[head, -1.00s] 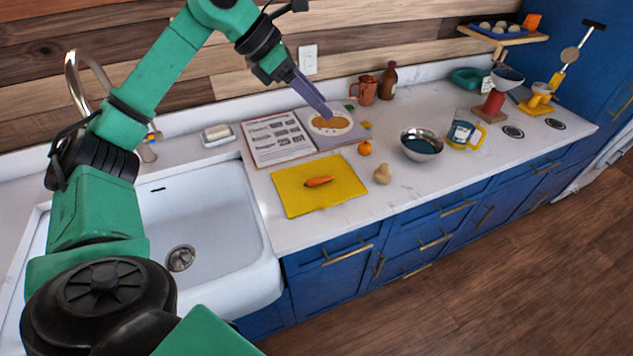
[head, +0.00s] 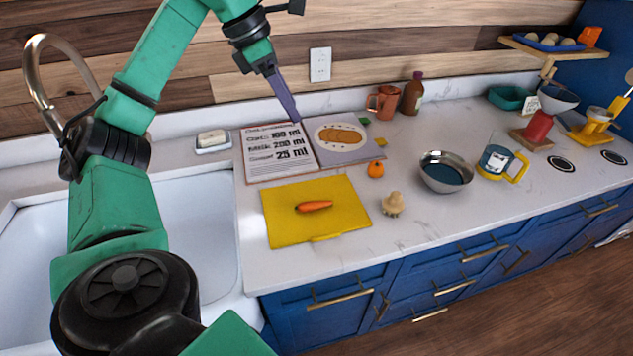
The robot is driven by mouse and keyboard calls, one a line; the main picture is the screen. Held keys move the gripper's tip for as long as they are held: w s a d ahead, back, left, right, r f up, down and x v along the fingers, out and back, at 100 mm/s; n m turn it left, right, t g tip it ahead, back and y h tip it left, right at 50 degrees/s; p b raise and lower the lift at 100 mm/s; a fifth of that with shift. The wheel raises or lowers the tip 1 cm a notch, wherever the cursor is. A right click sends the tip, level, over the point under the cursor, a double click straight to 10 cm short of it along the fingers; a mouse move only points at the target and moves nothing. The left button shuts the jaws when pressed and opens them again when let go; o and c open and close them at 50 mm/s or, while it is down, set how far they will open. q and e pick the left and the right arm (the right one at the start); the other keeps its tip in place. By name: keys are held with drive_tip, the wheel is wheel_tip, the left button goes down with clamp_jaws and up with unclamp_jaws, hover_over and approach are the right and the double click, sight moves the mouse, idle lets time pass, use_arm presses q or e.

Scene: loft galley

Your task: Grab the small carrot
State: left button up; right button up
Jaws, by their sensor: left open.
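The small orange carrot (head: 314,206) lies on the yellow cutting board (head: 283,229) on the white counter. It lies roughly left to right, with nothing touching it but the board. My left gripper (head: 296,117) is above the open recipe book, behind and above the carrot, pointing down. It is empty, and its fingers show nearly edge-on. My right gripper is not in view.
The open book (head: 262,168) lies behind the board. A small pumpkin (head: 376,169), a tan squash-like item (head: 392,204) and a metal bowl (head: 447,172) stand to the right. The white sink (head: 205,222) is at left.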

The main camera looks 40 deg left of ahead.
use_arm(q)
wheel_tip(320, 180, down, 6)
drive_tip(key=b, duration=1.3)
approach(321, 202)
drive_tip(key=x, duration=0.8)
drive_tip(key=shift+f+b, duration=0.2)
drive_tip(key=shift+b, duration=0.1)
clamp_jaws()
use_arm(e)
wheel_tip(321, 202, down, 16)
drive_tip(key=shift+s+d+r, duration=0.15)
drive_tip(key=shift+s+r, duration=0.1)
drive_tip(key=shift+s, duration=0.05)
